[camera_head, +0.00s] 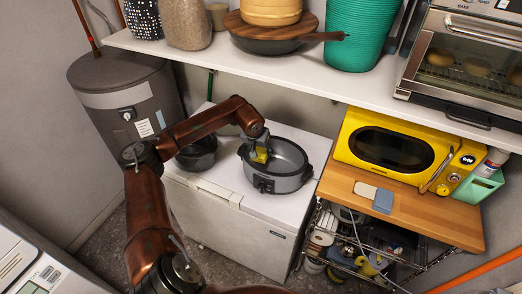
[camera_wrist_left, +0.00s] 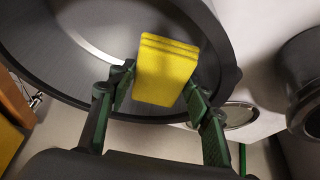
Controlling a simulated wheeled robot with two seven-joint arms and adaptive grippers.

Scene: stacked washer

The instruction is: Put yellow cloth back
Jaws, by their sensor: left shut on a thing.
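The yellow cloth (camera_wrist_left: 165,70) is a folded, layered block between the two green-padded fingers of my left gripper (camera_wrist_left: 160,92), which is shut on it. In the head view the left gripper (camera_head: 259,152) holds the cloth (camera_head: 261,156) over the left part of a round grey pan (camera_head: 293,172). The pan stands on a white chest freezer. The pan's dark inside and rim (camera_wrist_left: 230,45) fill much of the wrist view behind the cloth. Whether the cloth touches the pan cannot be told. My right gripper is not in view.
A dark pot (camera_head: 198,156) stands left of the pan on the white chest freezer (camera_head: 240,215). A white shelf (camera_head: 240,65) with jars and a teal basket runs above.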

